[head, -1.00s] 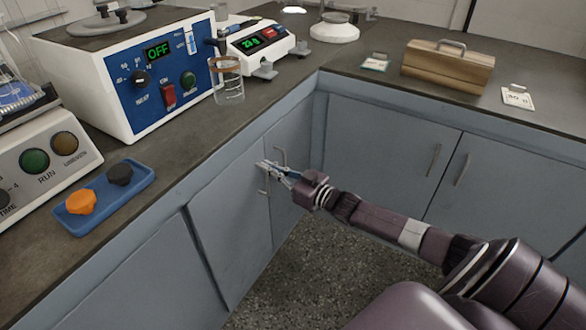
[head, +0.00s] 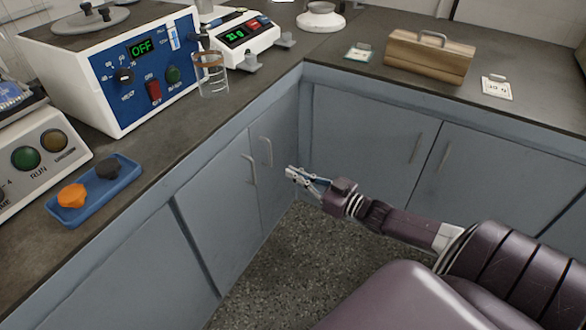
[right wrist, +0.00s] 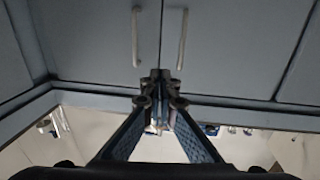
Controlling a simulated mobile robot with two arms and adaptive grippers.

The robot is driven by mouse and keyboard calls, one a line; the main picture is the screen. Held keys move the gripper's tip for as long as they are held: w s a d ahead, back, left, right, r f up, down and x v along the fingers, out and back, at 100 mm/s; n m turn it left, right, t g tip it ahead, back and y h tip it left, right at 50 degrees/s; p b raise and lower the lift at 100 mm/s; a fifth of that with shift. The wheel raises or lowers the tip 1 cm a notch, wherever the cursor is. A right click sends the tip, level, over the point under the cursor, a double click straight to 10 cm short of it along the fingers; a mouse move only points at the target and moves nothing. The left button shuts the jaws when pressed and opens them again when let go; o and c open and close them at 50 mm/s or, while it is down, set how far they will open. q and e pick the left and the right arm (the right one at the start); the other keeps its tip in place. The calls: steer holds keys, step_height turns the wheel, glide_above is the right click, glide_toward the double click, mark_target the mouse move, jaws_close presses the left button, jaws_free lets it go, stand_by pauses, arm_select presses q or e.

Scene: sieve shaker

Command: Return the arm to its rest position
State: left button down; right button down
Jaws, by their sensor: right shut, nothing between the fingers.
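My right gripper (head: 294,175) is shut and empty in the head view. It hangs in the air over the floor, below counter height, apart from the grey cabinet doors (head: 225,205). In the right wrist view its fingertips (right wrist: 160,78) are together, with two cabinet handles beyond them. My purple right arm reaches in from the lower right. My left gripper does not show.
A blue-and-white device (head: 150,85) reads OFF, with a glass beaker (head: 211,76) beside it at the counter's edge. A blue tray (head: 125,180) holds an orange and a black knob. A wooden box (head: 430,60) stands at the back right. The speckled floor (head: 290,255) is clear.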

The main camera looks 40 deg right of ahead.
steer(key=shift+s+d, duration=0.1)
steer(key=shift+s, duration=0.15)
